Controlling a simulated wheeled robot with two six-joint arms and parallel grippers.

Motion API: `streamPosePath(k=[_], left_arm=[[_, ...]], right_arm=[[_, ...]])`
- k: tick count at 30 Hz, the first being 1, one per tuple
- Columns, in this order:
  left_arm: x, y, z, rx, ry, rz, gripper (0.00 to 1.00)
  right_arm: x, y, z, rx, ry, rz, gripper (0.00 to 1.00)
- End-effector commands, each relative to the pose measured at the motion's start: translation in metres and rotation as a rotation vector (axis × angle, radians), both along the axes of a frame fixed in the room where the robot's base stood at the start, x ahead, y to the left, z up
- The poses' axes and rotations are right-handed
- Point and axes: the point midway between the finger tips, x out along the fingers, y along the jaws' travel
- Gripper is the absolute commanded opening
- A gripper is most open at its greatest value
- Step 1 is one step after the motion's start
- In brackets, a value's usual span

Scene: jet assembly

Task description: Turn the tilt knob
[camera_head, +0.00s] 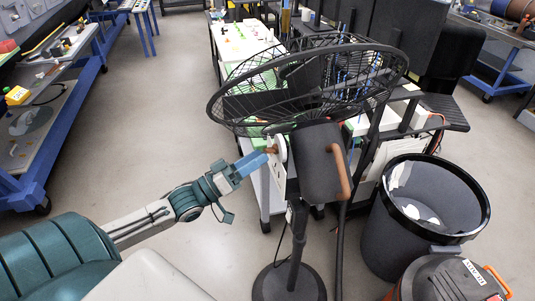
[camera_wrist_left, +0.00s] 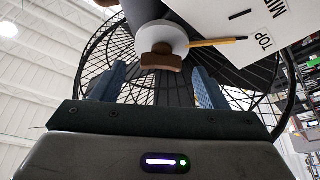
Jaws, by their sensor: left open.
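A black pedestal fan (camera_head: 320,160) stands in the middle of the head view, its round wire cage tipped upward. The tilt knob (camera_head: 271,149), small and brown, sits on the left side of the fan's motor housing. In the left wrist view the knob (camera_wrist_left: 160,61) is a brown bar in front of a white disc with a yellow pointer. My left gripper (camera_head: 253,162) has blue fingers and points at the knob. In the left wrist view its fingers (camera_wrist_left: 157,82) are spread apart, with the knob ahead of the gap. My right gripper is not in view.
An orange-brown handle (camera_head: 340,172) is on the motor housing. A dark bin (camera_head: 425,205) and a shop vacuum (camera_head: 453,279) stand right of the fan. Open floor (camera_head: 150,115) lies to the left.

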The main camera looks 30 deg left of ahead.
Motion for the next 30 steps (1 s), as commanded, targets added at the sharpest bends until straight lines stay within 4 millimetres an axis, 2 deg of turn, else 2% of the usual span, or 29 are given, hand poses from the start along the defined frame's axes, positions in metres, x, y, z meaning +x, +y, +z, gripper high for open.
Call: streamPosePath(k=[4,9,23,30], left_arm=[[0.017,-0.009,0.002,0.001,-0.007,0.0,0.67],[0.028,-0.015,0.008,0.001,-0.003,-0.001,0.67],[0.034,-0.017,0.013,0.0,-0.002,0.001,0.67],[0.034,-0.017,0.013,0.0,-0.002,0.001,0.23]], right_arm=[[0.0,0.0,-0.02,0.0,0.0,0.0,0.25],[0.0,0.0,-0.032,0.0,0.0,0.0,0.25],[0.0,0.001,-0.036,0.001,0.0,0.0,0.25],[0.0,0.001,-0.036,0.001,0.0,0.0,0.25]])
